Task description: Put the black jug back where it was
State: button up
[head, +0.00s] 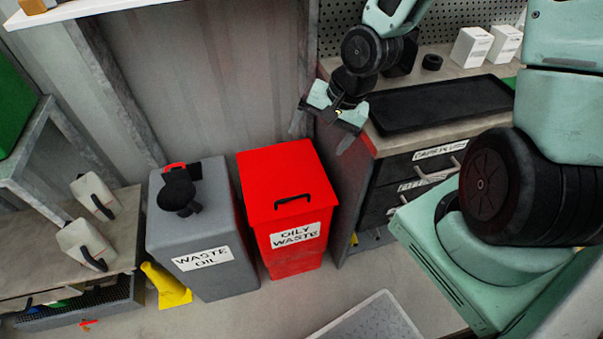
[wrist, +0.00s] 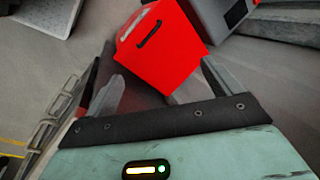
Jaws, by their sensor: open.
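A black object (head: 178,190) with a rounded top stands on the lid of the grey waste oil bin (head: 192,232); it may be the black jug, but its shape is not clear from here. My gripper (head: 322,133) is open and empty, pointing down above the right side of the red oily waste bin (head: 290,190) and the near end of the workbench. In the wrist view the two fingers of my gripper (wrist: 163,86) are apart, with the red bin (wrist: 160,40) beyond them and nothing held between them.
A black tray (head: 440,103) lies on the workbench, with white boxes (head: 471,47) behind it. Two pale jugs with black handles (head: 85,243) stand on the low shelf at left. A yellow object (head: 166,285) is beside the grey bin.

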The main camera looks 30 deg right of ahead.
jog(key=s+a+r+n+g+h, duration=0.2)
jog(key=s+a+r+n, duration=1)
jog(key=s+n, duration=0.4)
jog(key=shift+s+a+g+h, duration=0.2)
jog(key=shift+a+g+h, duration=0.15)
jog(key=shift+a, duration=0.5)
jog(key=shift+r, duration=0.15)
